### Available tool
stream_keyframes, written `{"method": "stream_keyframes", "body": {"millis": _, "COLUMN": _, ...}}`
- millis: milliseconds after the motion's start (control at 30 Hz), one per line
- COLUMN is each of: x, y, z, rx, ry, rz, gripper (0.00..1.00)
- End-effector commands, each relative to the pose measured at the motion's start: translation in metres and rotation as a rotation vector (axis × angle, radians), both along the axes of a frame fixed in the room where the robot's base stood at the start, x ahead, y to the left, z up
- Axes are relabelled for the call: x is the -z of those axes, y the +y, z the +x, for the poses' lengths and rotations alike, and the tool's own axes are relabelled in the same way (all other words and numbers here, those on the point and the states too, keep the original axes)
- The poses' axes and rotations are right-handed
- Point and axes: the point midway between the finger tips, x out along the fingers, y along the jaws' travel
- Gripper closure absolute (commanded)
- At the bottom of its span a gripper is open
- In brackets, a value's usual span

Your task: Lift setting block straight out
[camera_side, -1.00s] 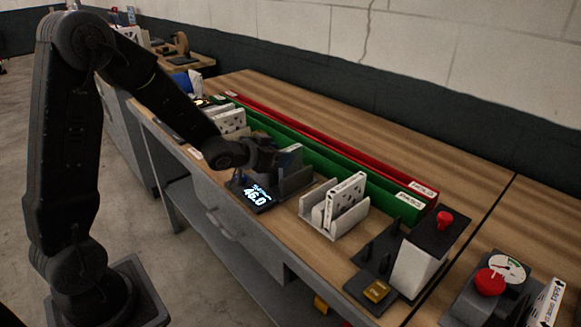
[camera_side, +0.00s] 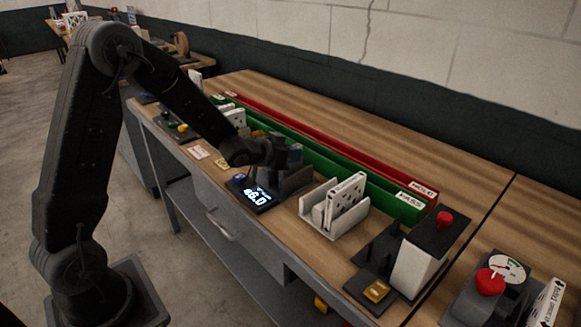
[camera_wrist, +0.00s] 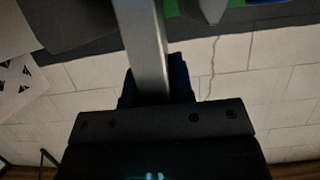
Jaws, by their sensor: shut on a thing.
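My gripper (camera_side: 280,152) is over the grey slotted stand (camera_side: 296,180) beside the lit readout. It is shut on the setting block, a grey piece (camera_side: 295,155) that shows just past the fingers in the side view. In the wrist view the setting block (camera_wrist: 147,45) appears as a pale metal bar between the dark fingers (camera_wrist: 155,85). The block looks to be above the stand's walls, but my gripper hides its lower end, so I cannot tell whether it is fully clear. The readout (camera_side: 257,195) glows with large digits, hard to read.
A white holder (camera_side: 333,220) with white boxed filters (camera_side: 346,199) stands to the right. Long green (camera_side: 402,207) and red (camera_side: 424,187) bins run behind. The bench front right of the readout is partly clear.

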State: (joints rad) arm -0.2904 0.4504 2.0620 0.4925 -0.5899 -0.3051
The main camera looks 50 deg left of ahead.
Motion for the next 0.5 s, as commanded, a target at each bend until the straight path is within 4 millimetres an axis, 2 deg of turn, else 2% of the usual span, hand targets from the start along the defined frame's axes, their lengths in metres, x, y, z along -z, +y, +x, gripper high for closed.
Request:
{"method": "stream_keyframes", "body": {"millis": 133, "x": 0.0, "y": 0.0001, "z": -0.0001, "rx": 0.0, "ry": 0.0, "rz": 0.0, "gripper": 1.0}}
{"method": "stream_keyframes", "body": {"millis": 500, "x": -0.0019, "y": 0.0002, "z": 0.0006, "rx": 0.0, "ry": -0.004, "rz": 0.001, "gripper": 1.0}}
